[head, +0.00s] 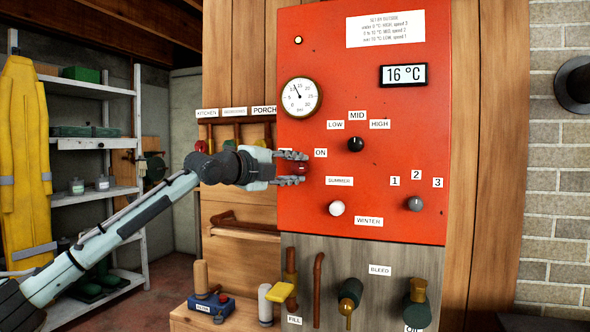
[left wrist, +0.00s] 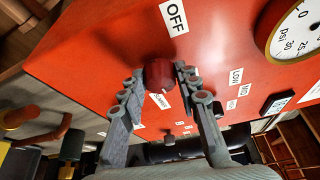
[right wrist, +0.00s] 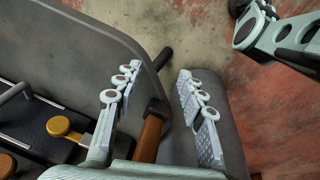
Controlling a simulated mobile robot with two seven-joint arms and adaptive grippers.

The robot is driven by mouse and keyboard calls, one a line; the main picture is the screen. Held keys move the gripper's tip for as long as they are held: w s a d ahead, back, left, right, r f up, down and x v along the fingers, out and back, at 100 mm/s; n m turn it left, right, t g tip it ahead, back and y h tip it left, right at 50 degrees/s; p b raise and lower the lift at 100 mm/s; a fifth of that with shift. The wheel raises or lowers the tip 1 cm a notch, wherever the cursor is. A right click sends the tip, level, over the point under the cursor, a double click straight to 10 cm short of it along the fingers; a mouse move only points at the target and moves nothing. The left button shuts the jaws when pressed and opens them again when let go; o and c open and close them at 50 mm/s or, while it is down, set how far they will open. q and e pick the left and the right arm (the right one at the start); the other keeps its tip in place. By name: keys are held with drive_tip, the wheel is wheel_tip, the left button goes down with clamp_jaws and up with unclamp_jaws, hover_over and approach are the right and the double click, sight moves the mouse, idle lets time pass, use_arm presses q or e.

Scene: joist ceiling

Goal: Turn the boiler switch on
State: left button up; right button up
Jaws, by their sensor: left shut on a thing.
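The boiler is a red panel (head: 400,120) on a wooden wall. Its switch is a dark red round knob (left wrist: 159,75), beside the ON label (head: 320,153) and the OFF label (left wrist: 174,16); OFF is hidden behind my gripper in the head view. My left gripper (head: 303,170) is at the panel, shut on the knob, with one finger on each side of it in the left wrist view (left wrist: 162,76). I cannot tell which way the knob points. My right gripper (right wrist: 150,85) is open and empty, low above the floor, and not in the head view.
The panel also has a pressure gauge (head: 299,96), a 16 °C display (head: 403,75), a black LOW-MID-HIGH knob (head: 355,144), a white knob (head: 337,208) and a grey knob (head: 415,204). Valves (head: 350,293) and pipes sit below. Shelves (head: 93,143) stand at the left.

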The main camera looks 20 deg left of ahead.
use_arm(q)
drive_tip(key=shift+d+f+m, duration=0.15)
drive_tip(key=shift+m, duration=0.25)
drive_tip(key=o, duration=1.2)
drive_tip(key=shift+c, duration=0.2)
drive_tip(key=shift+s+a, duration=0.2)
drive_tip(key=v, duration=1.1)
drive_tip(key=shift+s+r, duration=0.3)
drive_tip(key=shift+a, duration=0.1)
